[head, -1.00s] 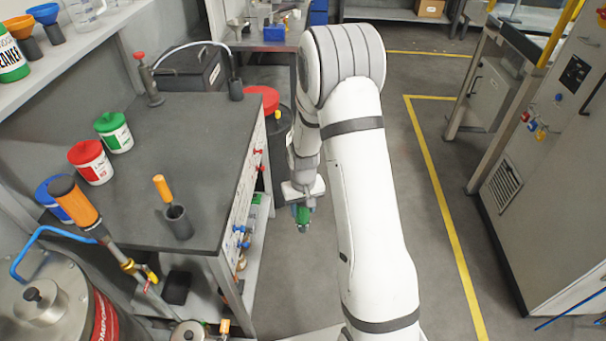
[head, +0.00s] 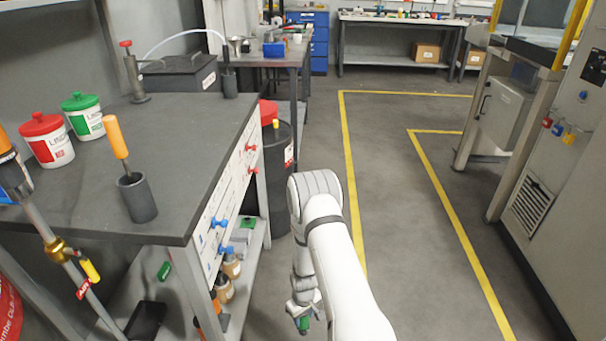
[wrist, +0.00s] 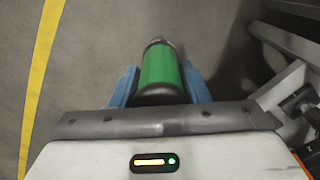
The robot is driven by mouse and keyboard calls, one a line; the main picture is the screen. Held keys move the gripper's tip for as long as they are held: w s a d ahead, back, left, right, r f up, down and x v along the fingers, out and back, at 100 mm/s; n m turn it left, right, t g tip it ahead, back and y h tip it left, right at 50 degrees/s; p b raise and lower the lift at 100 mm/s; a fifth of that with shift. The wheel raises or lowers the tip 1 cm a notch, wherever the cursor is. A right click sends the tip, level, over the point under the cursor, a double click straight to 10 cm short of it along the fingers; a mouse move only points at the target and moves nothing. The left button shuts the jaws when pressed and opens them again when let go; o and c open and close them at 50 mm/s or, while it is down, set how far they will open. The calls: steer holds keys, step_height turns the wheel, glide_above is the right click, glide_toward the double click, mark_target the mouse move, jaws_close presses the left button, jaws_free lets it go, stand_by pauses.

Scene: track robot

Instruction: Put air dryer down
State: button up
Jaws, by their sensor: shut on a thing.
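My gripper (wrist: 160,88) is shut on a green cylindrical thing, the air dryer (wrist: 160,68), with a dark end cap toward the palm and a grey tip. Its blue fingers lie on both sides of it in the wrist view. In the head view the gripper (head: 303,312) is low, at the bottom edge, and the green body (head: 304,323) shows below it. The air dryer is held over the grey floor, to the right of the workbench (head: 190,190). Its lower part is cut off or small in the head view.
The bench holds red-lidded (head: 47,140) and green-lidded (head: 83,115) tubs and an orange-handled tool in a dark cup (head: 137,198). A dark bin (head: 281,170) stands beyond. A grey machine (head: 565,150) is at right. The yellow-lined floor (head: 385,200) between is clear.

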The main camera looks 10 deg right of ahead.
mark_target(304, 335)
steer(key=shift+n, duration=0.3)
steer(key=f+b, duration=0.1)
steer(key=f, duration=0.2)
steer(key=f+b, duration=0.1)
steer(key=f, duration=0.1)
steer(key=s+f+b, duration=0.1)
steer(key=f, duration=0.2)
steer(key=shift+f, duration=0.35)
step_height(304, 335, down, 10)
steer(key=b, duration=0.3)
steer(key=shift+r, duration=0.15)
steer(key=shift+f+b, duration=0.2)
steer(key=shift+b, duration=0.1)
steer(key=o, duration=1)
steer(key=shift+o, duration=0.2)
steer(key=shift+r, duration=0.15)
